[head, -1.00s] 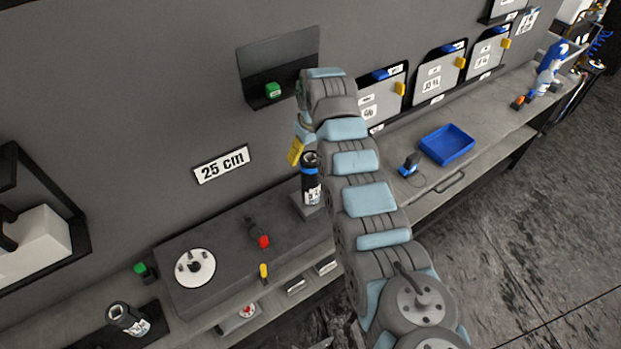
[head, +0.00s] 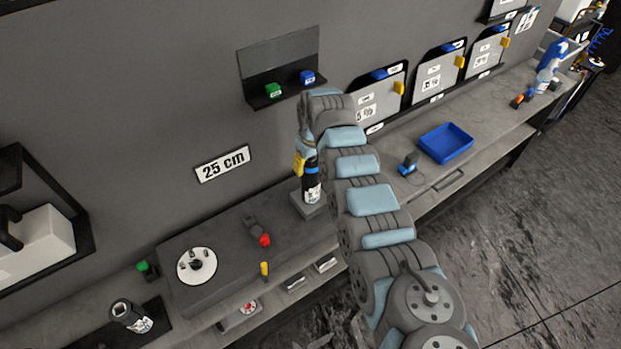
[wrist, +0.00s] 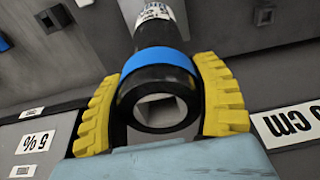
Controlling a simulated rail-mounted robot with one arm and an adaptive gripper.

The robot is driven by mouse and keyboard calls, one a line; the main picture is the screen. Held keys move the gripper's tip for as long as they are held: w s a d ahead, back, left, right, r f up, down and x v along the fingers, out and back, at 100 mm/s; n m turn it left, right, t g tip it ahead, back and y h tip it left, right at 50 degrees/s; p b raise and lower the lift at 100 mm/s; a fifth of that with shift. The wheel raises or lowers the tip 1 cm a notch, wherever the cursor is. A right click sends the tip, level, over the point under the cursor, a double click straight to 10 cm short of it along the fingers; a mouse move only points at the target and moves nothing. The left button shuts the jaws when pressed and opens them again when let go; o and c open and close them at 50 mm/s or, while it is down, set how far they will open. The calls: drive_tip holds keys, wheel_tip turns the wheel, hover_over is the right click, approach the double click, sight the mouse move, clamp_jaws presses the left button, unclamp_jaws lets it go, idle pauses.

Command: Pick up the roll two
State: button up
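A black roll with a blue band (head: 311,184) and a white label stands upright on a small grey block (head: 307,206) below the wall shelf in the head view. The label is too small to read. In the wrist view the roll (wrist: 158,85) shows end-on, with a square hole in its end. My gripper (wrist: 160,85) has its yellow fingers on either side of the roll, near the blue band. Whether both fingers press on it cannot be told.
A wall shelf (head: 282,92) with a green and a blue block is just above my gripper. The 25 cm sign (head: 222,163) is on the wall to the left.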

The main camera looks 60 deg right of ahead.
drive_tip(key=c, duration=0.5)
drive_tip(key=shift+o, duration=0.2)
drive_tip(key=shift+r, duration=0.1)
